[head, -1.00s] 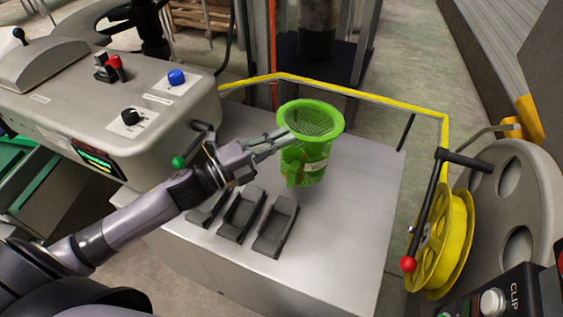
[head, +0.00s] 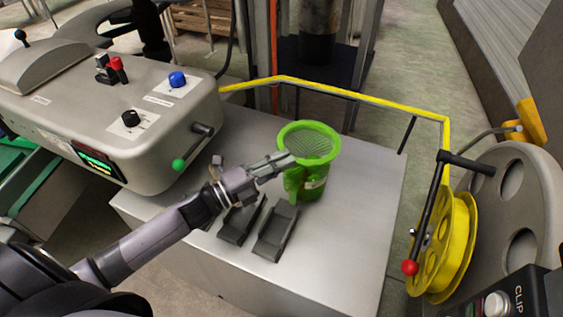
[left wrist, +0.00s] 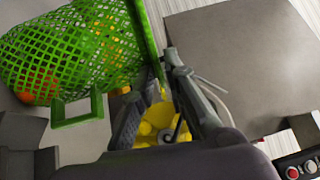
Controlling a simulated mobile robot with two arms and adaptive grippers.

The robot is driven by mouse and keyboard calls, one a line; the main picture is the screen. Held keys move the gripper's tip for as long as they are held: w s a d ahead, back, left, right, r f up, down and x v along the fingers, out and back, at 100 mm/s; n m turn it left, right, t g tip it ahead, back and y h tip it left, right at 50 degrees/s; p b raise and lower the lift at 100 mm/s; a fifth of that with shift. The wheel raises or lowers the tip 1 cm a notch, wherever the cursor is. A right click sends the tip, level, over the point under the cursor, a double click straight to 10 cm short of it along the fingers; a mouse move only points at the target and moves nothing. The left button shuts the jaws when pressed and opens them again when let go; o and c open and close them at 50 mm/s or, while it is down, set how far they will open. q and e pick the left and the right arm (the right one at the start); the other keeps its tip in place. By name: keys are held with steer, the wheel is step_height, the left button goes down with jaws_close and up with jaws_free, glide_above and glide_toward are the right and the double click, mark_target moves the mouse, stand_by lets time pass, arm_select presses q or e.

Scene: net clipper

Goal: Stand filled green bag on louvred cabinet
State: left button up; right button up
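The green bag (head: 308,180) has a wide green rim and a mesh top. The left wrist view shows its green netting (left wrist: 70,55) with orange contents inside. My left gripper (head: 288,160) is at the bag's near left side, its fingers closed at the rim. The bag is about upright over the flat grey metal top (head: 350,235). I cannot tell whether its base touches that top. No louvres show on this grey unit, so I cannot tell whether it is the louvred cabinet. My right gripper is not in view.
Dark angled pedals or brackets (head: 275,232) stand just in front of the bag. A yellow rail (head: 350,94) runs behind; a yellow reel (head: 440,245) is at right. The top's right part is clear.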

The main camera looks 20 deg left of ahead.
arm_select(q)
steer(key=shift+o, duration=0.8)
steer(key=b+v, duration=0.1)
steer(key=v, duration=1.1)
steer(key=shift+b, duration=0.35)
steer(key=shift+a, duration=0.1)
